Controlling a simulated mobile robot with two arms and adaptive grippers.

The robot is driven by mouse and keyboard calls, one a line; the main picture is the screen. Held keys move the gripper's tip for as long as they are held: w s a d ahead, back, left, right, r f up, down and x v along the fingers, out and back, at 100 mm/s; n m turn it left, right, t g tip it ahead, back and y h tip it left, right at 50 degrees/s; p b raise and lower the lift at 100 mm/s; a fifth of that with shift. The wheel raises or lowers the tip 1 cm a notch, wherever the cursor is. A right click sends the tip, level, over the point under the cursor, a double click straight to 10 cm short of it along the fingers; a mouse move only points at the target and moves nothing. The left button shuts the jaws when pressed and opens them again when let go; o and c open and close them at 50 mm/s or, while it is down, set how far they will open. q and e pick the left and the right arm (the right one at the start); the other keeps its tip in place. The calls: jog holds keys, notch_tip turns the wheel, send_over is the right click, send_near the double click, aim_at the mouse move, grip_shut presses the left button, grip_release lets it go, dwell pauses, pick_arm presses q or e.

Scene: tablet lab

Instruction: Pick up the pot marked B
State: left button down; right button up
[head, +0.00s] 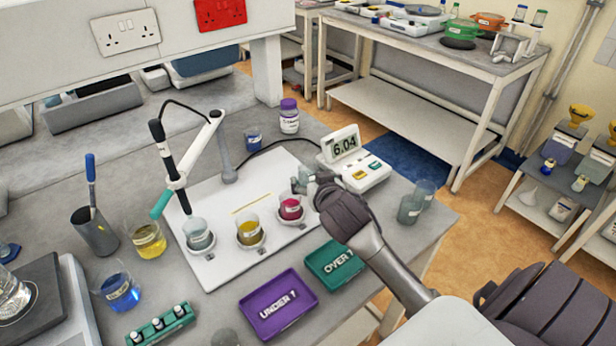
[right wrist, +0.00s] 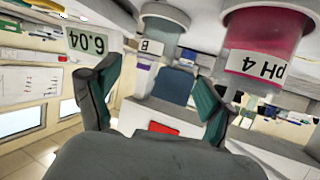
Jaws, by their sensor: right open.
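The pot marked B (right wrist: 160,35) shows in the right wrist view, where the picture is upside down. It is a greyish, see-through pot with a white label, beyond the fingertips and near the middle. My right gripper (head: 305,182) is open and empty, between the pink pot and the meter. It also shows in the right wrist view (right wrist: 155,82), with its fingers apart. My left gripper is not in view.
The pink pH 4 pot (head: 291,209) stands close beside my right gripper. The meter (head: 352,160) reading 6.04 is on its other side. A purple-capped bottle (head: 289,117) stands behind. An electrode arm (head: 185,160), a yellow pot (head: 249,231) and trays (head: 278,303) occupy the bench.

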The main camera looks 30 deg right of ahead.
aim_at(306, 167)
jog(key=shift+x, duration=0.8)
jog(key=shift+w+d+f, duration=0.1)
jog(key=shift+w+f, duration=0.1)
jog(key=shift+w, duration=0.1)
jog(key=shift+w+d+f+p, duration=0.2)
jog(key=shift+w+d+p, duration=0.45)
jog(key=shift+w, duration=0.35)
jog(key=shift+x, duration=1.2)
jog(key=shift+w+d+f, duration=0.1)
jog(key=shift+w+f, duration=0.05)
jog(key=shift+f, duration=0.15)
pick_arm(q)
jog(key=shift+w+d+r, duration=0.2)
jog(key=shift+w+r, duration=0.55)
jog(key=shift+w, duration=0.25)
